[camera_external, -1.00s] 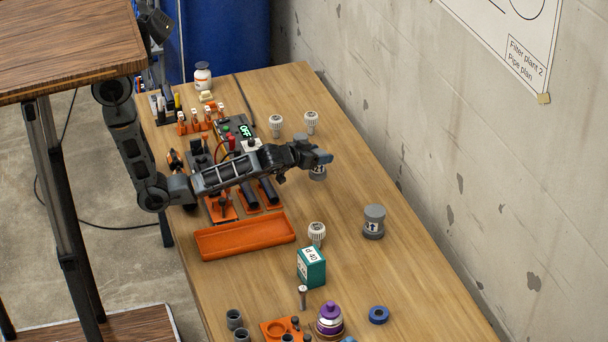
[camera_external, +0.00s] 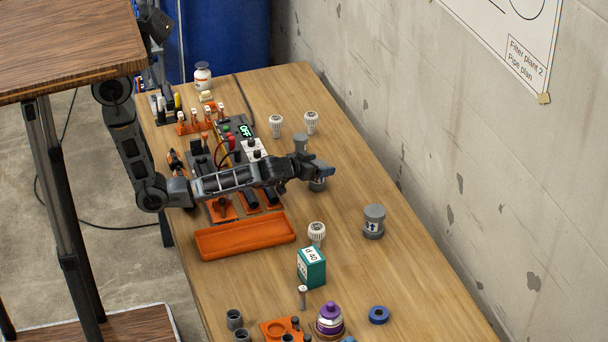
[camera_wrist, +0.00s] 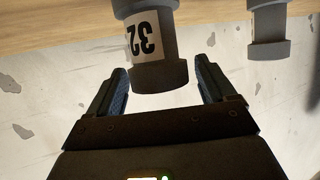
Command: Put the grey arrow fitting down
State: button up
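The grey arrow fitting (camera_external: 374,222) stands upright on the bench right of my arm, apart from my gripper. Its white label bears a dark arrow. My gripper (camera_external: 318,172) is over the bench at another grey fitting (camera_external: 318,185), which is partly hidden in the external view. In the wrist view my gripper (camera_wrist: 157,75) is open. That fitting (camera_wrist: 158,75) shows between its fingers, with a gap on each side and a label reading "32" upside down.
A plain grey fitting (camera_external: 301,143) stands just behind my gripper; a grey fitting also shows in the wrist view (camera_wrist: 268,30). White bulbs (camera_external: 317,232), a green box (camera_external: 311,267) and an orange tray (camera_external: 245,237) are nearby. Bench around the arrow fitting is clear.

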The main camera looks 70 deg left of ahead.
jog(key=shift+o, duration=0.2)
jog(key=shift+r, duration=0.2)
jog(key=shift+s+d+r+p, duration=0.1)
jog(key=shift+s+p, duration=0.15)
jog(key=shift+p, duration=0.1)
jog(key=p+v, duration=0.1)
jog(key=v, duration=0.6)
jog(key=shift+o, duration=0.2)
dwell(0.6)
jog(key=shift+o, duration=0.6)
